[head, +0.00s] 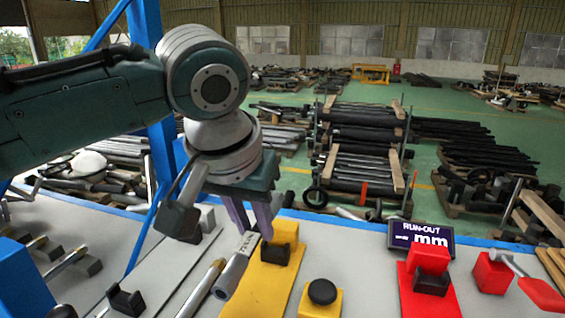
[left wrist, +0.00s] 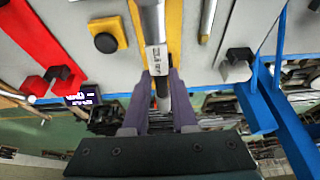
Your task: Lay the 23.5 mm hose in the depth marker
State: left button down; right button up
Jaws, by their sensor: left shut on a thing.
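My left gripper (head: 253,230) points down with its purple fingers shut on a grey tube with a white label, which I take as the hose (head: 232,272). In the left wrist view the gripper (left wrist: 160,88) has one finger on each side of the hose (left wrist: 152,22). The label print is too small to read surely. The hose is above or beside a yellow stand (head: 262,292) with a black cradle (head: 276,253); I cannot tell whether they touch. No visible lettering names the depth marker. My right gripper is not in view.
A black button sits on a yellow block (head: 321,298). A red stand (head: 428,290) and a RUN-OUT display (head: 420,238) are to the right. Another rod (head: 202,288) lies just left of the hose. A blue post (head: 158,120) rises behind my left arm.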

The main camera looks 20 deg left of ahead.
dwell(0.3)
pick_arm(q)
jog(key=shift+r, duration=0.1)
jog(key=shift+p, duration=0.35)
jog(key=shift+f+b, duration=2.45)
jog(key=shift+f, duration=1.95)
jog(key=c, duration=0.6)
grip_release()
